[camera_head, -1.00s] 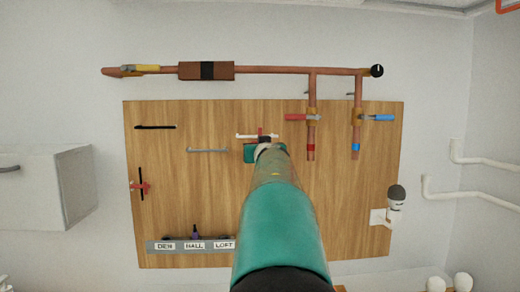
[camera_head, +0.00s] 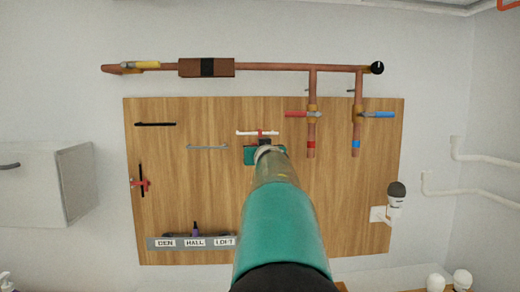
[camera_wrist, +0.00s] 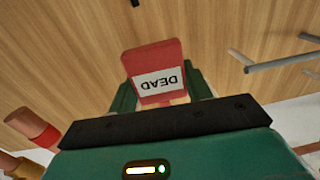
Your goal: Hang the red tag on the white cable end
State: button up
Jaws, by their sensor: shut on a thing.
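The red tag (camera_wrist: 152,58), with a white label reading DEAD upside down, is between the green fingers of my gripper (camera_wrist: 160,92) in the wrist view. My gripper is shut on it. In the head view my gripper (camera_head: 264,151) is just below the white cable end (camera_head: 246,133), a short horizontal white bar on the wooden board. A small red part of the tag (camera_head: 261,132) overlaps the bar's middle there. I cannot tell whether the tag touches the bar or is in front of it. My arm hides the board below.
A grey cable end (camera_head: 207,147) and a black one (camera_head: 155,125) are to the left on the board (camera_head: 200,200). Copper pipes with a red handle (camera_head: 297,114) and a blue handle (camera_head: 378,114) are close on the right. A labelled shelf (camera_head: 190,242) is lower left.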

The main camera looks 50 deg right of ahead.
jog(key=o, duration=1)
jog(key=v, duration=1.4)
